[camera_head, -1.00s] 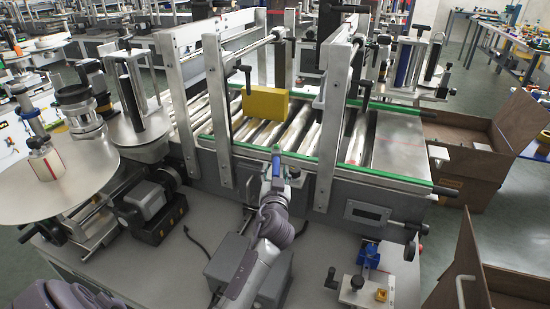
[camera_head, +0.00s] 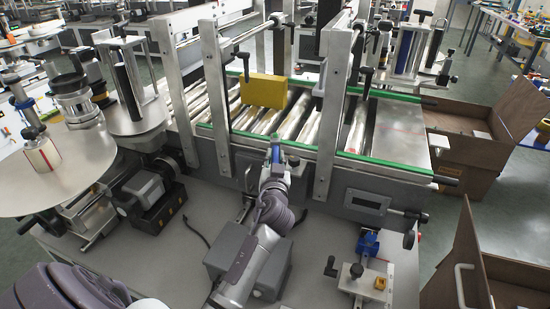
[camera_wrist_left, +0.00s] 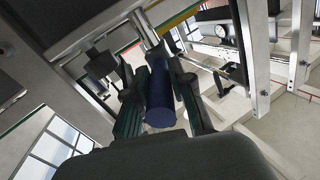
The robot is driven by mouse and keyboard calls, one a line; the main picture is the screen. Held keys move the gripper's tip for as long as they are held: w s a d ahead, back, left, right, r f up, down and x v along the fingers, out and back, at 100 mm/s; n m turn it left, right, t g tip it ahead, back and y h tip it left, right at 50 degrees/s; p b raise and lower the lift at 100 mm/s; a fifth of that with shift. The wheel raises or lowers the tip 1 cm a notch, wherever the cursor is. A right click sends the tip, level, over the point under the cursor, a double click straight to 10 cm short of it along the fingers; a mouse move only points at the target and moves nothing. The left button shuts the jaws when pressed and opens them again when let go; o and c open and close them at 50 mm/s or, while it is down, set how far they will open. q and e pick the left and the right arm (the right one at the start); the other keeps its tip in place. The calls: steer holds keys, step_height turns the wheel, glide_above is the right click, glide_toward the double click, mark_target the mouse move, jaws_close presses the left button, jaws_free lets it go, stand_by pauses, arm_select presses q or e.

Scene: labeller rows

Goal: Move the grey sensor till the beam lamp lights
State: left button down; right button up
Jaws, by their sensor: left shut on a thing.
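My left gripper (camera_head: 274,166) is at the near green rail of the conveyor, below the yellow block. In the left wrist view its two dark fingers (camera_wrist_left: 158,92) are shut on a dark blue cylinder (camera_wrist_left: 160,105), which lies lengthwise between them. A little of the blue cylinder (camera_head: 275,152) shows above the gripper in the head view. I see no grey body on it, so I cannot tell if it is the grey sensor. I cannot make out the beam lamp. My right gripper is not in view.
A yellow block (camera_head: 264,90) is over the rollers (camera_head: 293,122), behind the gripper. Metal uprights (camera_head: 327,150) stand on both sides of the gripper. A blue clamp (camera_head: 368,242) is at the right front. Open brown boxes (camera_head: 490,262) are at the right.

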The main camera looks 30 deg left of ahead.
arm_select(q)
steer(key=shift+s+a+r+h+p, duration=0.1)
steer(key=shift+a+h+p, duration=0.05)
steer(key=shift+h+p, duration=0.2)
steer(key=m+t+h+p, duration=0.1)
steer(key=a+m+h+p, duration=0.1)
steer(key=h+p, duration=0.1)
steer(key=a+m+t+h+p, duration=0.1)
steer(key=m+h, duration=0.1)
steer(key=shift+s+t+p, duration=0.3)
steer(key=shift+s+p, duration=0.05)
steer(key=c, duration=1)
jaws_free()
